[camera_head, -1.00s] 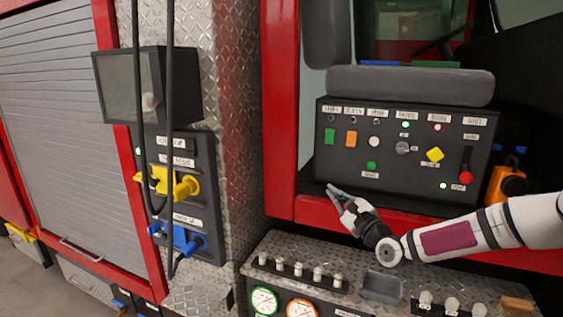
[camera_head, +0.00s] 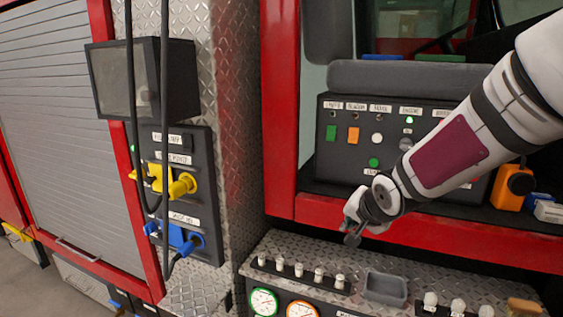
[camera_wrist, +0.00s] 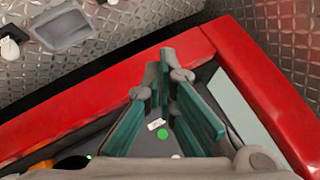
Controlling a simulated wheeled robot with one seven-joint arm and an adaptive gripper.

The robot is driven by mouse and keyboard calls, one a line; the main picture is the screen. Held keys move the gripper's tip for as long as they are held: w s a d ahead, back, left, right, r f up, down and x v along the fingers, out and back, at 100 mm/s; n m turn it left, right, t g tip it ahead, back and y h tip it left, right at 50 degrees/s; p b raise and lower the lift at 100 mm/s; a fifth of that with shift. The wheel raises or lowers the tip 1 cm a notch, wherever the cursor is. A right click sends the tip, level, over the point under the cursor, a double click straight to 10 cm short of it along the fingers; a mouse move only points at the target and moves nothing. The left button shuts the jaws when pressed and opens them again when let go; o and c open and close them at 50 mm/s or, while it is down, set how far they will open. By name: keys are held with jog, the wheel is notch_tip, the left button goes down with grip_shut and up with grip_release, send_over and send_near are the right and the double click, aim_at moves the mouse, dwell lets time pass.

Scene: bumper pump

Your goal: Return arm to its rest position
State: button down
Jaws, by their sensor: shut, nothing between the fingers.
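My gripper (camera_head: 353,222) is in front of the red sill, below the control panel, in the head view. In the wrist view its two green-padded fingers (camera_wrist: 166,70) come together at the tips, with nothing between them. My white arm reaches in from the upper right of the head view and covers the right part of the black control panel (camera_head: 345,168). The panel's green button (camera_head: 331,133), orange button (camera_head: 353,135) and white knob (camera_head: 377,139) stay visible. A green light (camera_head: 409,120) is lit on it.
A diamond-plate ledge with several small levers (camera_head: 299,270) and a grey tray (camera_head: 386,288) lies below my gripper. An orange device (camera_head: 509,188) stands at the right. A side panel with yellow (camera_head: 181,184) and blue (camera_head: 184,239) fittings is at the left, with black hoses before it.

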jog(key=s+d+r+n+g+b, duration=0.1)
jog(key=s+r+n, duration=0.2)
jog(key=s, duration=1.1)
jog(key=s+d+r+n+g+h, duration=0.1)
jog(key=s+r+n, duration=0.3)
jog(key=s, duration=1)
jog(key=shift+s+d+g+b, duration=0.25)
jog(key=shift+d+g+b, duration=0.1)
jog(key=shift+d+g, duration=0.2)
jog(key=shift+a+r, duration=0.1)
jog(key=shift+r, duration=0.05)
